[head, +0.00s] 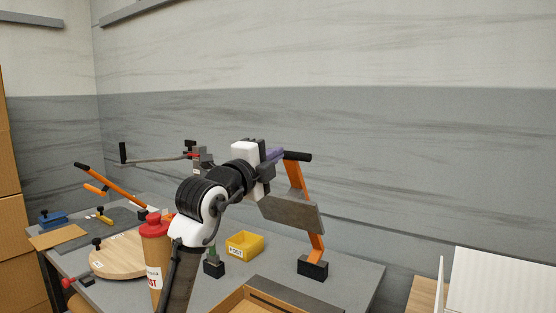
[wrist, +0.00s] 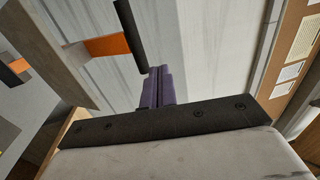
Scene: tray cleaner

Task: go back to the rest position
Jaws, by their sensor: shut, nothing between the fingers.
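My gripper (head: 274,154) is raised above the workbench (head: 345,285) in the head view, at the end of my white and black arm. Its purple fingers point right, close to the black top handle of an orange stand. In the wrist view my gripper (wrist: 158,88) shows its two purple fingers side by side, shut, with nothing held between them. The black bar (wrist: 130,35) and an orange piece (wrist: 108,46) show just beyond the fingers. I cannot tell whether the fingers touch the bar.
The orange stand (head: 317,245) carries a grey slanted plate (head: 292,211) beside my gripper. A yellow bin (head: 244,244), a red-capped bottle (head: 155,255) and a round wooden board (head: 118,262) stand on the bench. An open wooden box (head: 235,301) is at the front.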

